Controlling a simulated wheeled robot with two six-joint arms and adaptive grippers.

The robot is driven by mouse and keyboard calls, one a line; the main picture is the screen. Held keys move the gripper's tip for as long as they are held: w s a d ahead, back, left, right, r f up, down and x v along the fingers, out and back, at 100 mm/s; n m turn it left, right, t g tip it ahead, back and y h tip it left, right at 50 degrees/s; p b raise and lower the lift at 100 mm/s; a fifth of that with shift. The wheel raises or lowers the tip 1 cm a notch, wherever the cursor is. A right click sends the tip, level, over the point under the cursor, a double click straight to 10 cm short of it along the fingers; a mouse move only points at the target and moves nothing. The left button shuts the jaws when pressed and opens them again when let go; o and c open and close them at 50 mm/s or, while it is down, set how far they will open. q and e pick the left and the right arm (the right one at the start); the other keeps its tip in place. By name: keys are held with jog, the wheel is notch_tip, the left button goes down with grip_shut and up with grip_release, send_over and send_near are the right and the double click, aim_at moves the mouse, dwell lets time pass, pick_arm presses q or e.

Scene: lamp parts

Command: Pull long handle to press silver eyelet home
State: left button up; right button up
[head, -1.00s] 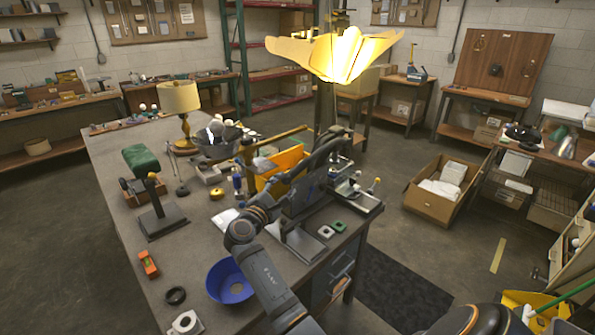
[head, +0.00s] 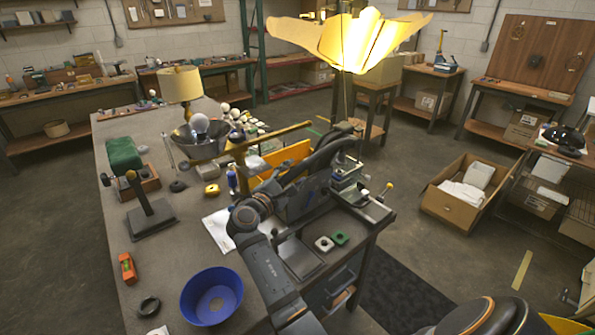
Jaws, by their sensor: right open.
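A long brass-coloured bar (head: 275,137) slopes up to the right over the bench. It meets an upright brass post; I cannot tell for sure that it is the long handle. A metal bench press (head: 362,203) stands at the bench's right edge, with a short yellow-knobbed lever (head: 388,187). My right gripper (head: 337,150) is open beside the press, under the glowing shade. Its dark body hides part of the press, and I cannot tell whether it touches anything. The silver eyelet cannot be made out. My left gripper is not in view.
The glowing petal shade (head: 352,42) stands above the press. A blue bowl (head: 211,296), an orange level (head: 127,267) and a black post stand (head: 150,215) occupy the near bench (head: 160,255). A cardboard box (head: 458,211) sits on the floor.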

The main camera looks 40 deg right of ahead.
jog(key=shift+a, duration=0.1)
jog(key=shift+r, duration=0.1)
jog(key=c, duration=0.3)
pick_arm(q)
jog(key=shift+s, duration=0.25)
pick_arm(e)
grip_shut()
